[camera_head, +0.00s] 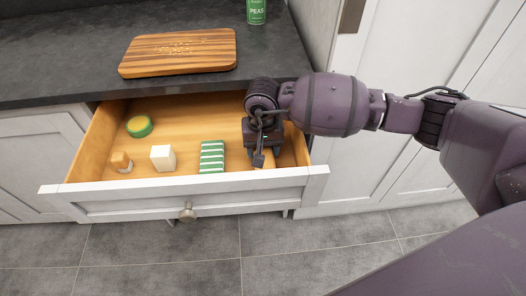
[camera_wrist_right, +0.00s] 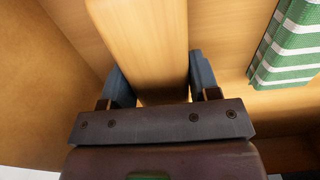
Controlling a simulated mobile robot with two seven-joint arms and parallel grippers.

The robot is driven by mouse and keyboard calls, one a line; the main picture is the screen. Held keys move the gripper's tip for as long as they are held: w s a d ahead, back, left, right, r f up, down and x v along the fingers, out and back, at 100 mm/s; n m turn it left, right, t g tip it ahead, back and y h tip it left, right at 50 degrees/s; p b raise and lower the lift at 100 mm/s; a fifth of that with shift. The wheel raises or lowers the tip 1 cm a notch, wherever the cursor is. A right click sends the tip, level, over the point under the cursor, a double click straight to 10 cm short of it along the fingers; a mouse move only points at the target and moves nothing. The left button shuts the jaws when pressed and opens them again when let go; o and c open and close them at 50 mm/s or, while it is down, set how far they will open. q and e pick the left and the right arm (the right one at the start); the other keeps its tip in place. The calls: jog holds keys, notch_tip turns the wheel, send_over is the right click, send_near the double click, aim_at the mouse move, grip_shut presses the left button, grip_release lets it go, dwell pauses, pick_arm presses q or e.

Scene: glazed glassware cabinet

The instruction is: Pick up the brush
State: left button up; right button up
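A light wooden bar (camera_wrist_right: 145,40) runs between the fingers of my right gripper (camera_wrist_right: 163,85) in the right wrist view; it looks like the brush, but no bristles show. The fingers lie along both sides of the bar, and I cannot tell whether they press on it. In the head view my right gripper (camera_head: 264,155) points down into the right part of the open drawer (camera_head: 100,150), and the arm hides most of what is under it. My left gripper is not in view.
In the drawer are a green-striped item (camera_head: 212,157) left of the gripper, a white block (camera_head: 163,158), a small brown-topped item (camera_head: 121,162) and a round green-and-yellow item (camera_head: 139,126). A cutting board (camera_head: 178,52) and a green can (camera_head: 256,12) are on the dark counter (camera_head: 60,60).

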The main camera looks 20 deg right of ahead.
jog(key=c, duration=0.4)
jog(key=shift+r, duration=0.1)
jog(key=shift+c, duration=0.2)
notch_tip(320, 180, up, 10)
jog(key=shift+f+p, duration=0.25)
jog(key=shift+p, duration=0.6)
notch_tip(320, 180, up, 10)
jog(key=p, duration=0.1)
jog(key=shift+r, duration=0.2)
